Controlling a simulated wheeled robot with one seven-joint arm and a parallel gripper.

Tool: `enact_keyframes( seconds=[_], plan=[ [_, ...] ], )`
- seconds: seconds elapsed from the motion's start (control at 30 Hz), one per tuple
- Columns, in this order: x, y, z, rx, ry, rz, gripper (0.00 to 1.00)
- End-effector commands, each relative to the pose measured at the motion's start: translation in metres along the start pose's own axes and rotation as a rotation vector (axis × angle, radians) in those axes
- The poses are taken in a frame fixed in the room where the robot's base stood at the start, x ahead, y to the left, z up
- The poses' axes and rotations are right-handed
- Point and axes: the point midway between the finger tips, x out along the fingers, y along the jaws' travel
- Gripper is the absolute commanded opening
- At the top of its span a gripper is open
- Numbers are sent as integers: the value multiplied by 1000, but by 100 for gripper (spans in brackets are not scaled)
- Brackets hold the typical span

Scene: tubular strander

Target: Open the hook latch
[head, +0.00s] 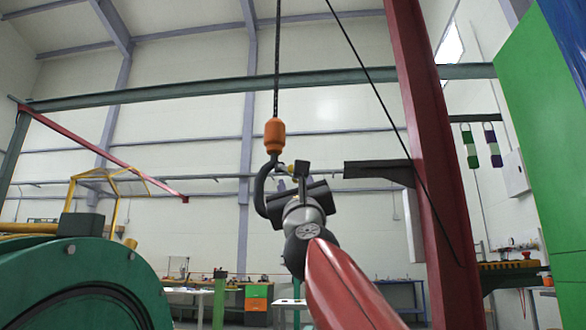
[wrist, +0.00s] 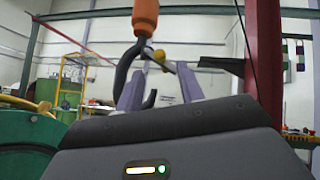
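The crane hook (head: 262,192) is dark and hangs upright under an orange block (head: 275,136). The hook also shows in the wrist view (wrist: 124,72), its curved tip in front of my gripper. A small yellow latch part (wrist: 158,56) sits at the hook's mouth, just right of the shank; it is partly hidden in the head view (head: 283,169). My gripper (wrist: 160,72) has its two grey fingers spread apart, with the latch just beyond and between their tips. I cannot tell whether a finger touches it. In the head view my gripper (head: 292,178) is right beside the hook.
A black chain (head: 277,60) holds the hook from above. A dark bracket (head: 378,170) juts left from a red column (head: 432,150) close to the right. A large green machine (head: 85,285) stands at lower left. Open air lies left of the hook.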

Motion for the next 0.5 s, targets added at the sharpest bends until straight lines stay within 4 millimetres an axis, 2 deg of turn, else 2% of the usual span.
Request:
enact_keyframes(
  seconds=[0.03, 0.2, 0.5],
  plan=[
    [14, -1, 5, 2, 1, 2, 38],
    [36, -1, 4, 2, 1, 2, 38],
    [50, 0, 1, -1, -1, 2, 38]
  ],
)
